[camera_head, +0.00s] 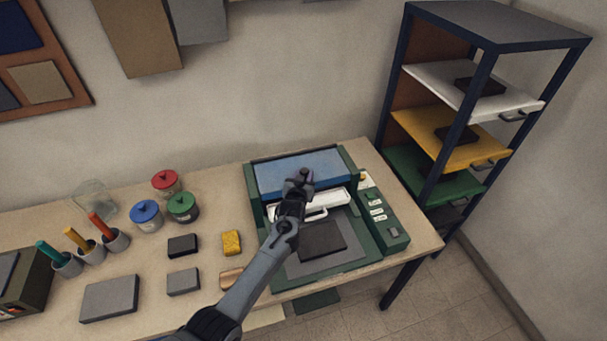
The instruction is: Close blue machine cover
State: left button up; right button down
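The machine (363,241) is a green-framed unit at the right of the table. Its blue cover (280,170) is raised at the back, and the bed below is exposed with a dark flat block (322,241) on a grey plate (300,268). A white bar with a handle (338,198) runs across below the blue cover. My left gripper (303,176) is over the machine, in front of the lower right part of the blue cover. Whether it touches the cover is unclear, and its fingers are too small and dark to read. My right gripper is not in view.
Red (166,182), blue (147,214) and green (183,207) lidded jars stand left of the machine. Several small blocks, including a yellow sponge (231,242), lie nearer. A shelf rack (483,28) with coloured trays stands at the right. The wall is close behind.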

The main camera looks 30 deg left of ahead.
pick_arm(q)
jog(key=shift+o, duration=1.3)
jog(key=shift+s+f, duration=0.1)
jog(key=shift+o, duration=0.2)
jog(key=shift+r, duration=0.25)
jog(key=v, duration=1)
jog(key=shift+s+d+p, duration=0.25)
jog(key=shift+s+p, duration=0.05)
